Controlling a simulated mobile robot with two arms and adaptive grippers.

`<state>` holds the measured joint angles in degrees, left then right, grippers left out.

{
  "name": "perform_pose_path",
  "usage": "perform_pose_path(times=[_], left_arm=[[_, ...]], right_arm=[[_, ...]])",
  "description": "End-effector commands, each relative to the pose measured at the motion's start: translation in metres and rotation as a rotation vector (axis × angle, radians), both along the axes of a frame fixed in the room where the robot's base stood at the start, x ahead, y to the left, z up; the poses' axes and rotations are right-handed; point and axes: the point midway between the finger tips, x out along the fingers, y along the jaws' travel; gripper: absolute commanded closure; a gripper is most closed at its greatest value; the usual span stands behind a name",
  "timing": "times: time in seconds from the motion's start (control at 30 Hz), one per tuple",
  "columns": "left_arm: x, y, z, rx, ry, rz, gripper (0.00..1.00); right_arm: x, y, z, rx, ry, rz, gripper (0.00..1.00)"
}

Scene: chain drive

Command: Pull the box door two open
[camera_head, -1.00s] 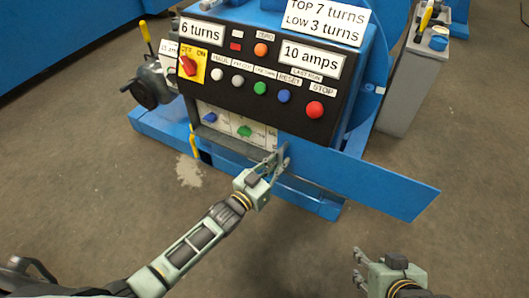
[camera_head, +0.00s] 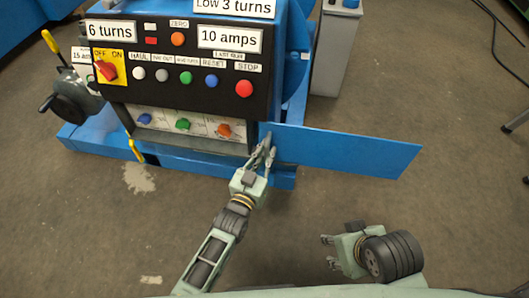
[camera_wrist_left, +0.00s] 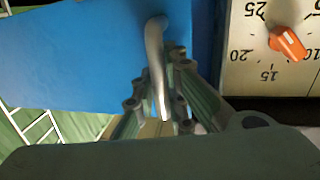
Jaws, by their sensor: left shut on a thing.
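The blue box door (camera_head: 345,150) stands swung open, reaching out to the right from the front of the control box. It fills the upper left of the left wrist view (camera_wrist_left: 75,55). A bent silver handle (camera_wrist_left: 154,60) sticks out from the door near its edge. My left gripper (camera_head: 265,150) is shut on this handle, its fingers around it in the left wrist view (camera_wrist_left: 160,100). My right gripper (camera_head: 327,253) is open and empty, low in the head view and apart from the door.
The opening shows a panel with blue (camera_head: 144,119), green (camera_head: 183,124) and orange (camera_head: 224,130) knobs. Above is a black control panel (camera_head: 205,100) with buttons and a red switch (camera_head: 106,71). A grey cabinet (camera_head: 333,50) stands behind. Floor in front is clear.

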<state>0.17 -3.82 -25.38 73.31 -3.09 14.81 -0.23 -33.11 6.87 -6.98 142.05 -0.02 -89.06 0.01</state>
Motion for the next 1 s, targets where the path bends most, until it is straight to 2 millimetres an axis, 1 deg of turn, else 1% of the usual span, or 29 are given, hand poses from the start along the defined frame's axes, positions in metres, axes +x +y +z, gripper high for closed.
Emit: perform_pose_path(times=[0.03, 0.07, 0.1, 0.3, 0.57, 0.67, 0.77, 1.0], left_arm=[[0.001, -0.001, 0.006, -0.004, -0.013, -0.001, 1.00], [0.001, -0.001, 0.006, -0.004, -0.013, -0.001, 1.00], [0.001, -0.001, 0.006, -0.004, -0.013, -0.001, 0.86], [0.001, -0.001, 0.005, -0.004, -0.011, -0.001, 0.69], [0.001, 0.000, 0.002, -0.002, -0.004, 0.000, 0.69], [-0.003, 0.002, 0.001, -0.001, -0.002, 0.000, 0.69], [-0.013, 0.007, 0.000, 0.000, -0.001, 0.000, 0.69], [-0.059, 0.029, 0.000, 0.000, -0.001, -0.001, 0.69]], right_arm=[[0.000, 0.000, 0.000, 0.000, 0.000, 0.000, 0.60], [0.000, 0.000, 0.000, 0.000, 0.000, 0.000, 0.60], [0.000, 0.000, 0.000, 0.000, 0.000, 0.000, 0.60], [0.000, 0.000, 0.000, 0.000, 0.000, 0.000, 0.60], [0.000, 0.000, 0.000, 0.000, -0.001, 0.000, 0.60], [0.001, 0.000, 0.000, 0.000, -0.002, 0.000, 0.60], [0.001, 0.000, 0.000, 0.000, -0.001, 0.000, 0.60], [0.000, 0.000, 0.000, 0.000, -0.001, 0.000, 0.60]])
